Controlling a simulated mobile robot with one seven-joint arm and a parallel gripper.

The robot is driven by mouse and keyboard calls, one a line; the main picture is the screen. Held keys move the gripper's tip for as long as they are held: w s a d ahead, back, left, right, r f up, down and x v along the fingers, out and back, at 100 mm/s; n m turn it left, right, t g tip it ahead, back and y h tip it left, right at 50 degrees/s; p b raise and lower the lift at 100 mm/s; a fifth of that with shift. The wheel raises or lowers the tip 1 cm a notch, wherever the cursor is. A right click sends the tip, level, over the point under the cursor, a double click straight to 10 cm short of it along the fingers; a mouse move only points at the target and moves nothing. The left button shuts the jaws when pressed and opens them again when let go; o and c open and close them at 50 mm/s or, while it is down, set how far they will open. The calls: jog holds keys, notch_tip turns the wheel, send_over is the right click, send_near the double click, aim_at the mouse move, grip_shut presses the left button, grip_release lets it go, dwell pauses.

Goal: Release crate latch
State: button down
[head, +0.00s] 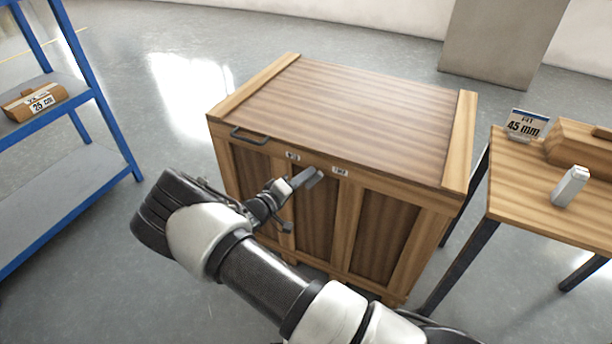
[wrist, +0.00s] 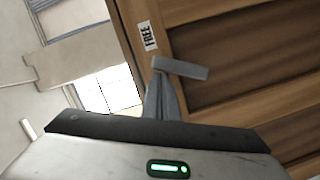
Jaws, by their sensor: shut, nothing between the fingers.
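The wooden crate (head: 375,95) stands in the middle of the head view; its front also shows in the wrist view (wrist: 235,55). A short grey latch bar (head: 315,179) is on the upper front, between two small white labels. In the wrist view the bar (wrist: 186,69) lies just past my fingertips, and a label reading FREE (wrist: 148,36) is close to it. My gripper (head: 302,181) is shut and empty, its tips at the bar; it also shows in the wrist view (wrist: 162,90). I cannot tell whether they touch. My fingers partly hide the latch's mounting.
A dark handle (head: 250,136) is on the crate's front left. A wooden table (head: 525,205) at right carries a 45 mm sign (head: 526,125), a wooden block and a grey piece (head: 571,186). A blue shelf rack (head: 112,130) stands at left. Floor between rack and crate is clear.

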jog(key=shift+s+d, duration=0.1)
jog(key=shift+d, duration=0.05)
dwell(0.4)
jog(key=s+a+r, duration=0.3)
jog(key=s+a, duration=0.2)
jog(key=a, duration=0.5)
jog(key=shift+s+r, duration=0.15)
jog(key=shift+s, duration=0.15)
